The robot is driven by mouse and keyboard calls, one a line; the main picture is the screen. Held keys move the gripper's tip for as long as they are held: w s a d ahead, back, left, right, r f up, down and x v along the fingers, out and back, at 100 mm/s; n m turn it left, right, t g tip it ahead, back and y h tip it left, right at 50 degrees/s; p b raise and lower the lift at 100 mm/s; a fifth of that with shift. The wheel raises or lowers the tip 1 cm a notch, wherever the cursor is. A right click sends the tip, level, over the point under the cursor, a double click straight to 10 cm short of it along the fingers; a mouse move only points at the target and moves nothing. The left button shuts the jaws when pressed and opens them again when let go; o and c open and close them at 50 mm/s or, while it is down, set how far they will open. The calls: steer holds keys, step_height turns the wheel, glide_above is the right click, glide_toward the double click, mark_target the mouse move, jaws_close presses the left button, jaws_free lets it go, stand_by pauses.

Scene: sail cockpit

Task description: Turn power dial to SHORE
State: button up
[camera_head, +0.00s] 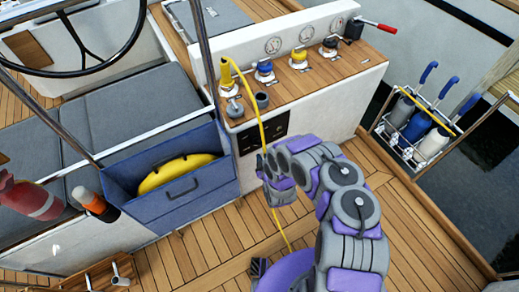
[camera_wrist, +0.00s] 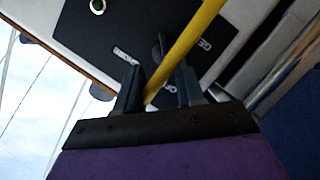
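The power panel (camera_head: 270,128) is a black plate on the console's front face. It fills the upper middle of the wrist view (camera_wrist: 100,35). My gripper (camera_head: 264,168) is in front of and just below the panel. In the wrist view its two dark fingers (camera_wrist: 159,80) are apart, with the dial beyond their tips. A yellow cable (camera_wrist: 190,40) crosses in front of the panel and runs down between the fingers in the picture. Whether it touches them I cannot tell.
The yellow cable (camera_head: 250,100) hangs from a console-top fitting (camera_head: 227,85) down to the deck. A green light (camera_wrist: 97,5) is on the panel. Wooden deck (camera_head: 410,225) is clear right of my arm.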

mark_target(257, 145)
steer(key=b+x, duration=0.1)
steer(key=x, duration=0.5)
steer(key=shift+a+b, duration=0.25)
steer(key=shift+b, duration=0.1)
steer(key=shift+a+f, duration=0.1)
steer(key=shift+a, duration=0.45)
steer(key=c, duration=0.5)
steer(key=shift+d, duration=0.1)
jaws_close()
steer(key=shift+d, duration=0.2)
